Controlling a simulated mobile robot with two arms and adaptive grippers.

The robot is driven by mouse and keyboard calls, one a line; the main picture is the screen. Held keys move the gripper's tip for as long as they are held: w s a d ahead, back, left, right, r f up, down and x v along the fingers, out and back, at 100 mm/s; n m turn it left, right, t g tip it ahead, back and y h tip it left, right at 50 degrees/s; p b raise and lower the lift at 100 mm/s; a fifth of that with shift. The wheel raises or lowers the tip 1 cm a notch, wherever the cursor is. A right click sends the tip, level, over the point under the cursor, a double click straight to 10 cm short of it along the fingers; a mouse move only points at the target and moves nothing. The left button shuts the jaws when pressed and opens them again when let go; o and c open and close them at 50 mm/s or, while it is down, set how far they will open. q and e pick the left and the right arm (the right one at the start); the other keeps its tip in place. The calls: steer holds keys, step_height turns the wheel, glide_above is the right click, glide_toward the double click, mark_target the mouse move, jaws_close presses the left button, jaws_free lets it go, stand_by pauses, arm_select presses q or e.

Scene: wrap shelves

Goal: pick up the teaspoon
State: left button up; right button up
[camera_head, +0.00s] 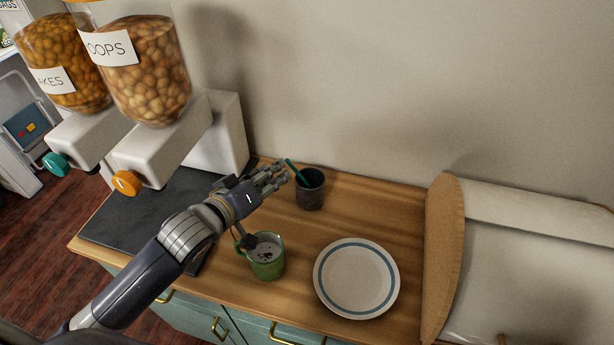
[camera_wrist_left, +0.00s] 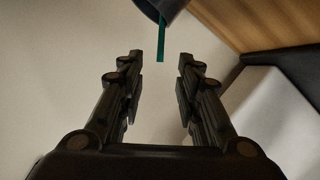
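The teaspoon shows as a teal handle (camera_head: 295,171) that sticks up out of a dark cup (camera_head: 311,190) and leans left; its lower part is hidden inside the cup. In the left wrist view the teal handle (camera_wrist_left: 161,42) hangs from the dark cup (camera_wrist_left: 160,8) at the top, between and just beyond the fingertips. My left gripper (camera_head: 283,175) is close to the handle's left side. In the wrist view the left gripper (camera_wrist_left: 158,85) is open, with nothing between its fingers. My right gripper is not in view.
A green mug (camera_head: 267,262) with dark-flecked contents stands in front of my left gripper. A white plate with a blue ring (camera_head: 356,279) lies to its right. Cereal dispensers (camera_head: 150,85) stand at the left, and a large white roll in a wooden holder (camera_head: 443,260) at the right.

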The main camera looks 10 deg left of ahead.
mark_target(288, 165)
arm_select(q)
steer(key=shift+x, duration=0.85)
steer(key=shift+w+d+f, duration=0.1)
steer(key=shift+w+d, duration=0.05)
steer(key=shift+w, duration=0.15)
steer(key=p+x, duration=0.1)
steer(key=x, duration=0.3)
steer(key=shift+w+f, duration=0.1)
steer(key=shift+f, duration=0.05)
steer(key=shift+w+d+f+p, duration=0.15)
steer(key=shift+w+d+p, duration=0.05)
steer(key=shift+w+p, duration=0.1)
steer(key=shift+w+f, duration=0.1)
steer(key=shift+w, duration=0.05)
steer(key=shift+c, duration=0.8)
jaws_close()
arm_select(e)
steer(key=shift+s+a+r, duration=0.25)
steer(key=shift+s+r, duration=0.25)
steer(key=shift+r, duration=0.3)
